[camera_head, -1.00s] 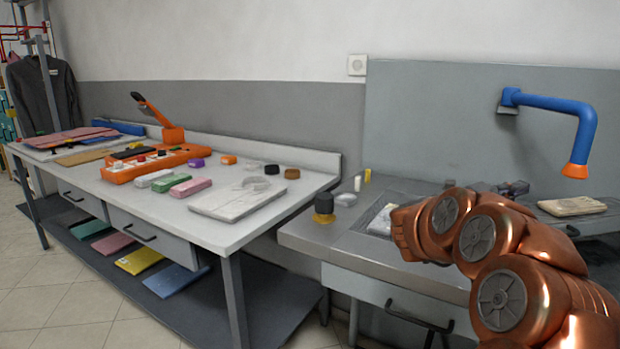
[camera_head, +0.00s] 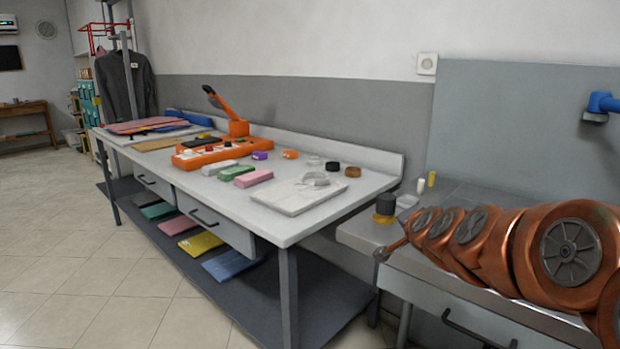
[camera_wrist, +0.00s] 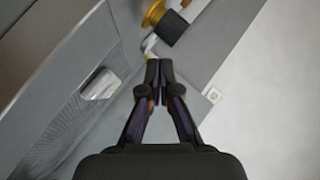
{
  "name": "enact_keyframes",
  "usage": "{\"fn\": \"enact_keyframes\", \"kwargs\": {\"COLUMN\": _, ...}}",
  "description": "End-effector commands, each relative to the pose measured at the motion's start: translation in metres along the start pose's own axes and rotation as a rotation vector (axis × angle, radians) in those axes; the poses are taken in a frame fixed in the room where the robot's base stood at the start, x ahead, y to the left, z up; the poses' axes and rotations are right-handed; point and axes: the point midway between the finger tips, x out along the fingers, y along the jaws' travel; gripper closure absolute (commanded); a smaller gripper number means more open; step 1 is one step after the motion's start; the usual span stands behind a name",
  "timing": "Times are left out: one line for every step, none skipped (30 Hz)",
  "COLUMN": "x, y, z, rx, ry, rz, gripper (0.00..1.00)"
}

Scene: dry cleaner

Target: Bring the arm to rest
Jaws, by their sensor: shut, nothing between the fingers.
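My copper-coloured arm stretches in from the right in the head view, low in front of the grey metal bench (camera_head: 355,236). At its far left end is my gripper (camera_head: 380,254), small and partly unclear there, beside the bench's left part. In the wrist view my gripper (camera_wrist: 153,64) shows two dark fingers with their tips together and nothing between them. Just beyond the tips are a small yellow-and-white thing (camera_wrist: 150,44) and a dark cylinder with a gold-coloured base (camera_wrist: 170,27).
A dark pot with a yellow base (camera_head: 385,208) stands on the metal bench close to my arm. The white worktable (camera_head: 290,228) to the left holds an orange tray (camera_head: 205,153), coloured blocks and a pale slab (camera_head: 297,197). The tiled floor (camera_head: 60,230) at left is clear.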

Motion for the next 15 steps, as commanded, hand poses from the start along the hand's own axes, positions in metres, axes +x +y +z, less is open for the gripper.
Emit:
{"fn": "enact_keyframes", "kwargs": {"x": -0.01, "y": 0.003, "z": 0.023, "rx": -0.052, "ry": -0.075, "rz": 0.012, "gripper": 1.0}}
{"fn": "enact_keyframes", "kwargs": {"x": -0.016, "y": 0.006, "z": 0.037, "rx": -0.083, "ry": -0.121, "rz": 0.022, "gripper": 1.0}}
{"fn": "enact_keyframes", "kwargs": {"x": -0.025, "y": 0.013, "z": 0.057, "rx": -0.126, "ry": -0.187, "rz": 0.039, "gripper": 1.0}}
{"fn": "enact_keyframes", "kwargs": {"x": -0.032, "y": 0.018, "z": 0.071, "rx": -0.157, "ry": -0.234, "rz": 0.053, "gripper": 1.0}}
{"fn": "enact_keyframes", "kwargs": {"x": -0.039, "y": 0.024, "z": 0.084, "rx": -0.189, "ry": -0.282, "rz": 0.066, "gripper": 1.0}}
{"fn": "enact_keyframes", "kwargs": {"x": -0.051, "y": 0.033, "z": 0.101, "rx": -0.233, "ry": -0.345, "rz": 0.086, "gripper": 1.0}}
{"fn": "enact_keyframes", "kwargs": {"x": -0.06, "y": 0.04, "z": 0.112, "rx": -0.263, "ry": -0.387, "rz": 0.1, "gripper": 1.0}}
{"fn": "enact_keyframes", "kwargs": {"x": -0.069, "y": 0.048, "z": 0.124, "rx": -0.296, "ry": -0.435, "rz": 0.116, "gripper": 1.0}}
{"fn": "enact_keyframes", "kwargs": {"x": -0.082, "y": 0.058, "z": 0.138, "rx": -0.337, "ry": -0.493, "rz": 0.138, "gripper": 1.0}}
{"fn": "enact_keyframes", "kwargs": {"x": -0.093, "y": 0.067, "z": 0.148, "rx": -0.367, "ry": -0.539, "rz": 0.157, "gripper": 1.0}}
{"fn": "enact_keyframes", "kwargs": {"x": -0.104, "y": 0.076, "z": 0.158, "rx": -0.395, "ry": -0.585, "rz": 0.176, "gripper": 1.0}}
{"fn": "enact_keyframes", "kwargs": {"x": -0.119, "y": 0.09, "z": 0.17, "rx": -0.435, "ry": -0.644, "rz": 0.202, "gripper": 1.0}}
{"fn": "enact_keyframes", "kwargs": {"x": -0.132, "y": 0.1, "z": 0.178, "rx": -0.464, "ry": -0.691, "rz": 0.224, "gripper": 1.0}}
{"fn": "enact_keyframes", "kwargs": {"x": -0.144, "y": 0.11, "z": 0.185, "rx": -0.491, "ry": -0.733, "rz": 0.246, "gripper": 1.0}}
{"fn": "enact_keyframes", "kwargs": {"x": -0.161, "y": 0.125, "z": 0.194, "rx": -0.529, "ry": -0.793, "rz": 0.277, "gripper": 1.0}}
